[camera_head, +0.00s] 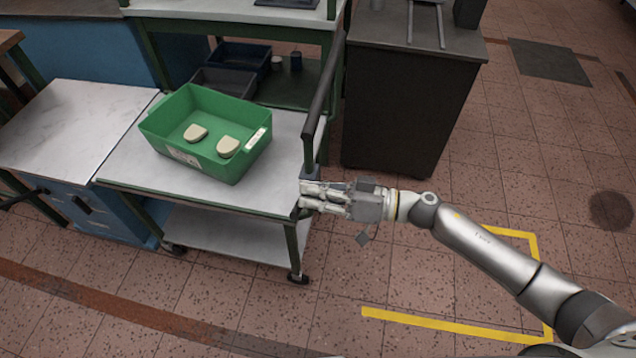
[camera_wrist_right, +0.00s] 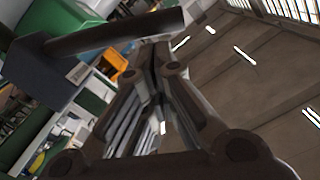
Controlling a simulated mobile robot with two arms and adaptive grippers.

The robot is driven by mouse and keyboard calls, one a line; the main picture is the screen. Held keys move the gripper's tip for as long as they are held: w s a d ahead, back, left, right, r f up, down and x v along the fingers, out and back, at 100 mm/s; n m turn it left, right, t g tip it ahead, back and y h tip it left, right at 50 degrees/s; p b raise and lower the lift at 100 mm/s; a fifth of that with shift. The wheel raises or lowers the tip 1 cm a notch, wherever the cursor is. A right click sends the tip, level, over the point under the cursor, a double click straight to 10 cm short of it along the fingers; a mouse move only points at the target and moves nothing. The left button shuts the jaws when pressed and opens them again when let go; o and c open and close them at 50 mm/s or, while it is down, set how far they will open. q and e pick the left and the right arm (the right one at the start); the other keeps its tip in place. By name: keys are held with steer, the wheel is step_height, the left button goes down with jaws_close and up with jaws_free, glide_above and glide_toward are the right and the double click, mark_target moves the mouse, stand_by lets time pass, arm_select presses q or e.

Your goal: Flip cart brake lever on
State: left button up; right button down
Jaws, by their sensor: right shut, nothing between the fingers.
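The cart (camera_head: 205,203) has a white top, a lower white shelf, green legs and casters. A long black bar (camera_head: 322,100) runs along its right end, down to a dark bracket (camera_head: 310,172) near the front right corner. My right gripper (camera_head: 303,195) is shut and empty beside that corner, just below the bracket. In the right wrist view, a dark rod (camera_wrist_right: 115,36) sticks out of a dark block (camera_wrist_right: 38,76), close to my shut fingers (camera_wrist_right: 156,60). I cannot tell for sure which part is the brake lever, or whether my fingers touch it. My left gripper is out of view.
A green bin (camera_head: 215,172) with two pale shoe lasts (camera_head: 195,133) stands on the cart. A blue cabinet (camera_head: 90,210) is at left, a green-framed rack (camera_head: 235,28) behind, a dark cabinet (camera_head: 405,100) at back right. Yellow tape (camera_head: 440,324) marks clear floor under my right arm.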

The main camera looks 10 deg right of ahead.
steer(key=shift+s+a+f+n, duration=0.15)
steer(key=shift+s+f+n, duration=0.25)
steer(key=shift+n, duration=0.1)
stand_by(0.4)
steer(key=s+a+f+n+b, duration=0.1)
steer(key=s+f+n, duration=0.2)
steer(key=f+n, duration=0.3)
steer(key=shift+f+n, duration=0.3)
steer(key=shift+f, duration=0.05)
stand_by(0.3)
steer(key=shift+s, duration=0.1)
stand_by(0.3)
